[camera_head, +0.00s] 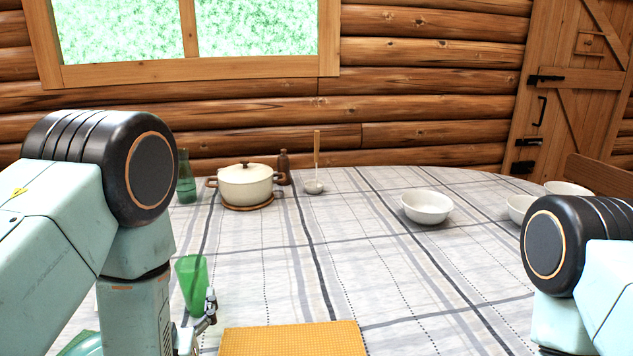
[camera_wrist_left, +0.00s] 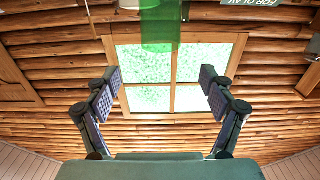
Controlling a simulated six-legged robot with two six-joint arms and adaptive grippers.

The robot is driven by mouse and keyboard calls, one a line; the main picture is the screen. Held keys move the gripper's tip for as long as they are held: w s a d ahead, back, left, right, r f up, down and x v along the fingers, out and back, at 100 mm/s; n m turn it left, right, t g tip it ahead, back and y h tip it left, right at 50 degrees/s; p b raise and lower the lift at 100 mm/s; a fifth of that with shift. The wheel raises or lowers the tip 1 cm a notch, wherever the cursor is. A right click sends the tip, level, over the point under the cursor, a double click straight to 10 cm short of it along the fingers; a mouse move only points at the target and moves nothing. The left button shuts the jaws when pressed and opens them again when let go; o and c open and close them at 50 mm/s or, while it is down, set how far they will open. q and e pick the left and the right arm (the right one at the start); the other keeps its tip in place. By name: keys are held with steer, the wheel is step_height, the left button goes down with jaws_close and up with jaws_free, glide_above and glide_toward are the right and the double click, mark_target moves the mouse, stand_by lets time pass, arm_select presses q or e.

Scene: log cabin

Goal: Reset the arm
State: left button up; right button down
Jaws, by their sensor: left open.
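My left arm comes in from the left in the head view and bends down toward the table. My left gripper (camera_head: 206,318) shows partly beside a green cup (camera_head: 188,282), near the yellow mat. In the left wrist view my left gripper (camera_wrist_left: 160,77) is open, its two fingers wide apart with nothing between the tips. A green see-through shape, likely the cup (camera_wrist_left: 160,28), shows at the top of that view, beyond the fingertips. My right arm shows at the right edge of the head view; its gripper is out of the picture.
A yellow mat (camera_head: 293,340) lies at the front of the cloth-covered table (camera_head: 330,265). A lidded pot (camera_head: 245,187), a green bottle (camera_head: 186,180), a brown bottle (camera_head: 283,168) and a ladle (camera_head: 316,160) stand at the back. White bowls (camera_head: 427,207) are at right. The table's middle is clear.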

mark_target(188, 274)
arm_select(q)
steer(key=b+x, duration=0.1)
steer(key=x, duration=0.9)
steer(key=r, duration=0.2)
steer(key=r+p, duration=0.1)
steer(key=r, duration=0.1)
steer(key=shift+w+a, duration=0.1)
steer(key=shift+w, duration=0.3)
steer(key=shift+s+r, duration=0.1)
steer(key=shift+r, duration=0.25)
steer(key=shift+f, duration=0.15)
